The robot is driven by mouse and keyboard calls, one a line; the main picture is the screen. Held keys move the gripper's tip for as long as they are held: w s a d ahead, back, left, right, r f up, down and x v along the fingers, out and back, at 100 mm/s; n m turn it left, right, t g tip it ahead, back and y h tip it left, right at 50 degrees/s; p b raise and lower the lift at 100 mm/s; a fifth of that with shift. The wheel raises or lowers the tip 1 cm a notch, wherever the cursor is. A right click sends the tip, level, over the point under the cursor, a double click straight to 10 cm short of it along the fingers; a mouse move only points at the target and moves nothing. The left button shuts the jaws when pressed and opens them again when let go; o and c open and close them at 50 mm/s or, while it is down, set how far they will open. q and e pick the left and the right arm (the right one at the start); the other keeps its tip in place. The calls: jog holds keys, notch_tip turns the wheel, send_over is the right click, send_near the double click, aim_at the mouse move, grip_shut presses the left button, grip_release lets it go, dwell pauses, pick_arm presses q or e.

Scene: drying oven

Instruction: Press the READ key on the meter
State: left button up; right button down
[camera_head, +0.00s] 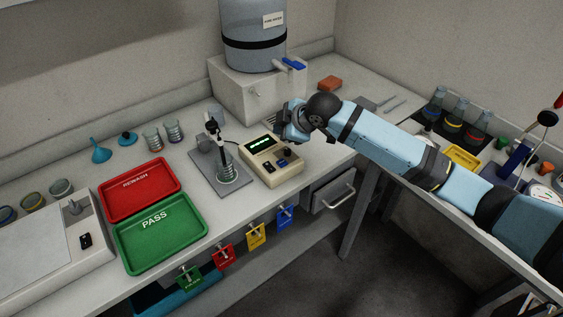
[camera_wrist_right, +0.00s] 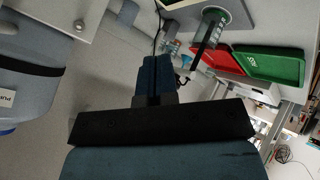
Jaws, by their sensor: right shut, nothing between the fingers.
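The meter (camera_head: 270,162) is a beige box with a lit green display and a few small keys, one of them blue (camera_head: 282,162). It stands on the bench right of a beaker stand. I cannot read the key labels. My right gripper (camera_head: 284,134) is just behind and above the meter's back right corner, apart from the keys. In the wrist view its blue fingers (camera_wrist_right: 156,72) are shut and empty. The keys do not show in the wrist view. My left gripper is not in view.
A beaker (camera_head: 227,172) with a probe stands left of the meter. Red (camera_head: 172,191) and green (camera_head: 188,240) trays lie further left. A water tank (camera_head: 252,35) on a white box (camera_head: 235,90) stands behind. Coloured tags hang on the bench front.

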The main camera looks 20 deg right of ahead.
jog(key=b, duration=0.8)
send_over(281, 163)
notch_tip(281, 163, down, 6)
jog(key=shift+s+f, duration=0.1)
jog(key=shift+f, duration=1.25)
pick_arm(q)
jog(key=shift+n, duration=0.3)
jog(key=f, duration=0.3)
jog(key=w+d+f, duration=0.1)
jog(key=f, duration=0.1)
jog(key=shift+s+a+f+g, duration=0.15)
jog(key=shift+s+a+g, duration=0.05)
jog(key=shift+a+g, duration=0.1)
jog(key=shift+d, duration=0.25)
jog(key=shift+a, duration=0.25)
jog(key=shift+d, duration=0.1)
